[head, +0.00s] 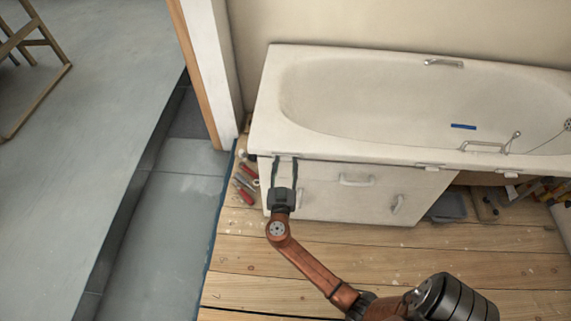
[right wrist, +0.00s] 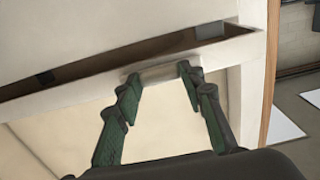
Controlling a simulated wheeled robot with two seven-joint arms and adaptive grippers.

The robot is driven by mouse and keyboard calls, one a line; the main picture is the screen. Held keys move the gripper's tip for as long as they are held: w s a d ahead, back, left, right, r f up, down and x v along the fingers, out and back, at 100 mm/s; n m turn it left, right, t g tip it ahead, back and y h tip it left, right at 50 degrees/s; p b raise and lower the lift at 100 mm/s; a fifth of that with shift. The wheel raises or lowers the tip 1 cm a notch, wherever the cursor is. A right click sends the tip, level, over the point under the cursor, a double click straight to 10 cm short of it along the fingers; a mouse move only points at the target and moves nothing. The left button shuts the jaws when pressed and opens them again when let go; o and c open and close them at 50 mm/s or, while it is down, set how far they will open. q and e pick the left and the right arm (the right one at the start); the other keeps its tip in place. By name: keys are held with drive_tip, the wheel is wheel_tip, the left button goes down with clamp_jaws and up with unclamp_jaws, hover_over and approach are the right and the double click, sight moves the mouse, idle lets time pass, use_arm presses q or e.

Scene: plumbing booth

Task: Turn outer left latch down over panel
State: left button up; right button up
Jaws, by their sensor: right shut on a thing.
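My right gripper (head: 285,161) is at the left end of the bath's front rim, with its two fingers on either side of a small pale latch (right wrist: 158,73). In the right wrist view, the right gripper (right wrist: 157,76) is closed on that latch, which lies along the rail under the rim. The white panel (head: 325,200) stands upright under the left part of the bath and also shows below the rail in the right wrist view (right wrist: 160,130). The latch is mostly hidden in the head view. My left gripper is out of view.
More latches (head: 428,167) (head: 509,174) sit along the rim to the right. The panel has two handles (head: 357,181) (head: 397,204). The bathtub (head: 300,62) holds a blue strip (head: 463,126). Tools (head: 245,180) lie left of the panel. The wooden floor (head: 440,250) in front is clear.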

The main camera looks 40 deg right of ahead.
drive_tip(key=c, duration=0.5)
drive_tip(key=shift+o, duration=0.2)
